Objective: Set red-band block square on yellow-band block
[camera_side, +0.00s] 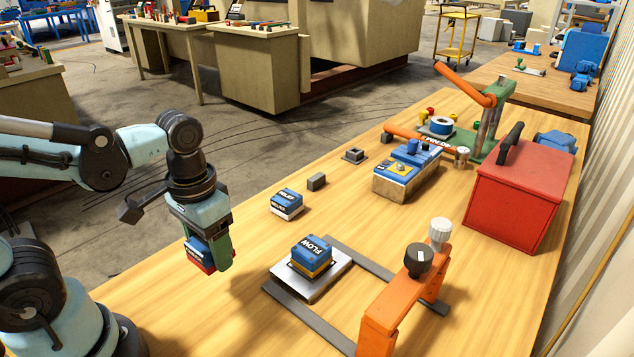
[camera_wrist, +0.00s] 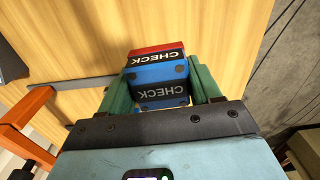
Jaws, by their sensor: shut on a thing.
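The red-band block (camera_side: 197,254) is blue with a dark label and a red band at its lower edge. My gripper (camera_side: 208,262) is shut on it and holds it above the table's near left part, left of the yellow-band block. In the wrist view the red-band block (camera_wrist: 158,72) sits between the green fingers, its label reading CHECK. Whether the held block touches anything is not clear.
A white-band blue block (camera_side: 287,203) and a small grey block (camera_side: 317,181) lie behind the plate. An orange clamp frame (camera_side: 385,315) with knobs stands to its right, on grey rails (camera_side: 297,307). A red toolbox (camera_side: 515,200) stands farther right. The table left of the plate is clear.

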